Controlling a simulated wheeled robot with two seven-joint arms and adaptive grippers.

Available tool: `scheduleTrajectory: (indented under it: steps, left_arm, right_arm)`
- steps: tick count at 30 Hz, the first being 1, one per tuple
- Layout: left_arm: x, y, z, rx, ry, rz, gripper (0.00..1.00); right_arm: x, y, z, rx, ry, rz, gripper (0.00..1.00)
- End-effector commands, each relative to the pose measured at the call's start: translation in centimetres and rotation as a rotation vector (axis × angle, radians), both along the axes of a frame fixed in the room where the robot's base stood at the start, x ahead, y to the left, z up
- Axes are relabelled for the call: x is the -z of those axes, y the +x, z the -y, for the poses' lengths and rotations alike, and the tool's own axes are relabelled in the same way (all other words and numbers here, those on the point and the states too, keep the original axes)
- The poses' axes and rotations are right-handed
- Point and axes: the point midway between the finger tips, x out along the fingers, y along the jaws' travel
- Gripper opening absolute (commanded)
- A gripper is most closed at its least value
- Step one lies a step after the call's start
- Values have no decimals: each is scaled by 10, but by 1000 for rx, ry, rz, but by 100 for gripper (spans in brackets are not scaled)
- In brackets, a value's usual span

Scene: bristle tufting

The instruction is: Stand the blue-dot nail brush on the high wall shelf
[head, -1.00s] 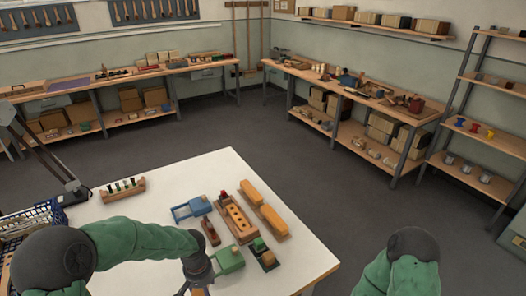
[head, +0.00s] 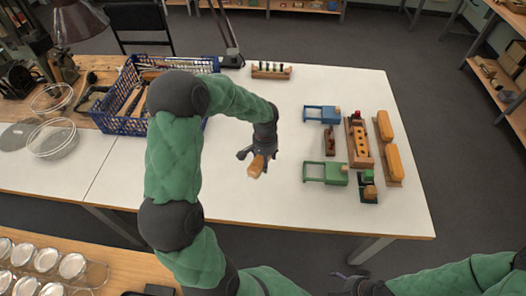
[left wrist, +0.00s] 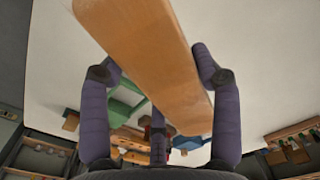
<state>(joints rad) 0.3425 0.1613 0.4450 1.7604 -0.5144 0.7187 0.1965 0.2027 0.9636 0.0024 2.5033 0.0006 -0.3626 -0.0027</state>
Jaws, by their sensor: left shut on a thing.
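My left gripper (head: 258,158) is over the white table, left of the coloured fixtures. Its fingers are shut on a plain tan wooden block (head: 257,167), which looks like a brush body. In the left wrist view the block (left wrist: 145,60) is long and lies between the dark fingers (left wrist: 157,90). No blue dot or bristles show on its visible side. I cannot tell how high it is above the table. My right gripper (head: 352,282) is at the bottom edge, partly cut off, and its opening is unclear. The high wall shelf is out of view now.
The white table (head: 240,210) is clear around the left gripper. Blue (head: 321,114) and green (head: 325,173) fixtures and orange-topped brushes (head: 393,158) stand right. A wooden rack (head: 271,71) is at the back. A blue basket (head: 120,125) and wire bowls (head: 53,138) are left.

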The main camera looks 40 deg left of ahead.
Motion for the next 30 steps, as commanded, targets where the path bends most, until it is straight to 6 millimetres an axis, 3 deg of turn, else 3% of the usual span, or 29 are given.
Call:
scheduleTrajectory:
  steps: [6, 15, 26, 30]
  left_arm:
    - [22, 35, -28, -2, 1, 0, 17]
    - [66, 68, -54, -1, 0, -1, 17]
    - [85, 81, -65, 0, 1, 0, 17]
    - [106, 80, -64, 0, 0, -3, 17]
  right_arm:
    - [7, 0, 0, 0, 0, 0, 87]
    - [17, 0, 0, 0, 0, 0, 87]
    - [21, 0, 0, 0, 0, 0, 87]
    - [28, 0, 0, 0, 0, 0, 87]
